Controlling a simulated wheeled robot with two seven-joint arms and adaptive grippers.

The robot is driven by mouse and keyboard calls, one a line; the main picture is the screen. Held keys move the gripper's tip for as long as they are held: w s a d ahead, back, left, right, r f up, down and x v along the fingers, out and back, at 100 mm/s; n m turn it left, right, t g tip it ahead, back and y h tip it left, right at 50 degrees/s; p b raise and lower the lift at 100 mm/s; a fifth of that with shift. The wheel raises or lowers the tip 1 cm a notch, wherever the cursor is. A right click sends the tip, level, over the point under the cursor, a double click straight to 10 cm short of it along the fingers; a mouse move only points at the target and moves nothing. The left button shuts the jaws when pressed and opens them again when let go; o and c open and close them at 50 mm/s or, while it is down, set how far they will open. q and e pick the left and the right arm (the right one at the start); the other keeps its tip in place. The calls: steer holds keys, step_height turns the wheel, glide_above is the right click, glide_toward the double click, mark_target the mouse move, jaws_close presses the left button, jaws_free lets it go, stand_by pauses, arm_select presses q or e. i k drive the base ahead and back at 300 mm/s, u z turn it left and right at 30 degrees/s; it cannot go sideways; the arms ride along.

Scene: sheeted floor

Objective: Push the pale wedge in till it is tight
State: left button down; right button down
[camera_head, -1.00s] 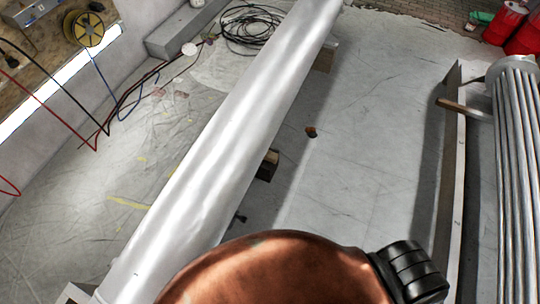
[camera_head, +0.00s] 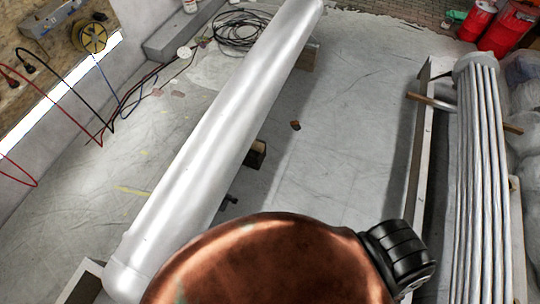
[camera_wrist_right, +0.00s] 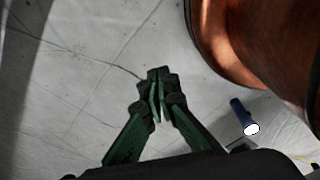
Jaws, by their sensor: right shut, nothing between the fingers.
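I cannot pick out a pale wedge in either view. In the head view a long white pipe (camera_head: 222,120) runs from the lower left to the top, with its near end showing. A dark-sided wooden block (camera_head: 256,153) sits at its right side, and another block (camera_head: 307,58) is farther back. A small dark piece (camera_head: 229,201) lies near the pipe's close part. In the right wrist view my right gripper (camera_wrist_right: 157,100) is shut and empty over bare grey floor, with no wedge near its tips. My left gripper is in neither view.
A small brown lump (camera_head: 295,125) lies on the open floor right of the pipe. A rack of metal tubes (camera_head: 480,170) stands at the right. Coiled black cable (camera_head: 240,30) lies at the back. A dark cylinder with a white end (camera_wrist_right: 241,116) lies right of my right gripper.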

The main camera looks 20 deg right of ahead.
mark_target(258, 146)
steer(key=u, duration=3.4)
steer(key=k, duration=1.75)
steer(key=z, duration=2.1)
